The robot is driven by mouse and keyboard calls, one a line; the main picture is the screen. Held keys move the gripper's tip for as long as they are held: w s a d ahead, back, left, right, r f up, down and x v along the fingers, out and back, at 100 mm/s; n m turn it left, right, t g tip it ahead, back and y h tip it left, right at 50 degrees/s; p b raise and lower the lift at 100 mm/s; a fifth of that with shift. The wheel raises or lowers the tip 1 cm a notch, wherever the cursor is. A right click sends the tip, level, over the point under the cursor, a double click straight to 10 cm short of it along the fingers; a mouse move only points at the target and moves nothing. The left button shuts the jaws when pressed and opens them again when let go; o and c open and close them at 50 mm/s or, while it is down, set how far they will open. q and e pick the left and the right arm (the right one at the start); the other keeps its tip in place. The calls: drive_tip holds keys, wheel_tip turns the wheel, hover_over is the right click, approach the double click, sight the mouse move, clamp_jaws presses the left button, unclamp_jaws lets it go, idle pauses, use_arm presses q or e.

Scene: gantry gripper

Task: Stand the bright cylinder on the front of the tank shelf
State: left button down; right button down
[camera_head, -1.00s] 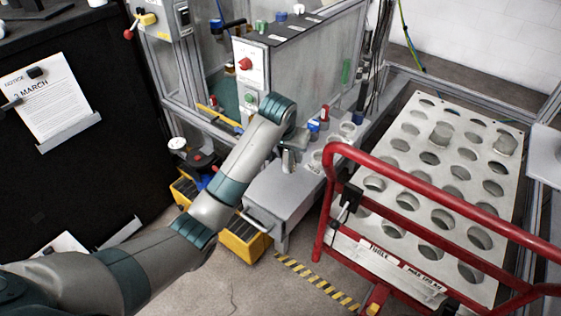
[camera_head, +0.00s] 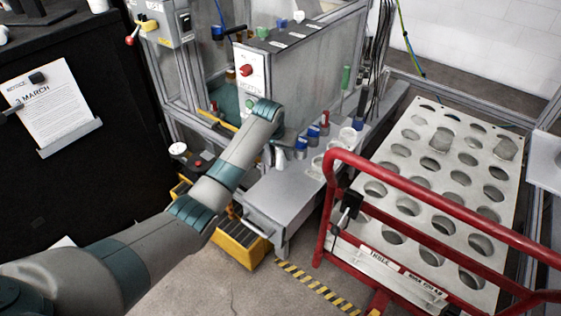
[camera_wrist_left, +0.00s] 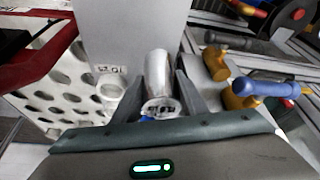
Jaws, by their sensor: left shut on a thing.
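The bright cylinder (camera_wrist_left: 159,70) is a shiny metal piece with a marked near end. In the left wrist view it is between the two dark fingers of my left gripper (camera_wrist_left: 160,88), which is shut on it. The tank shelf (camera_head: 284,197) is a grey ledge below the tank in the head view. My right gripper is not in view.
Blue-topped pieces (camera_head: 301,148) and white cups (camera_head: 348,136) stand along the ledge right of my gripper. A red-railed cart (camera_head: 440,205) and a holed rack (camera_head: 425,160) stand at the right. A yellow bin (camera_head: 238,247) is below the shelf. The shelf's front looks clear.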

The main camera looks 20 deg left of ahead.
sight(281, 162)
use_arm(q)
drive_tip(key=shift+f, duration=1.95)
drive_tip(key=shift+f, duration=0.2)
drive_tip(key=c, duration=1.1)
unclamp_jaws()
drive_tip(key=shift+r, duration=0.1)
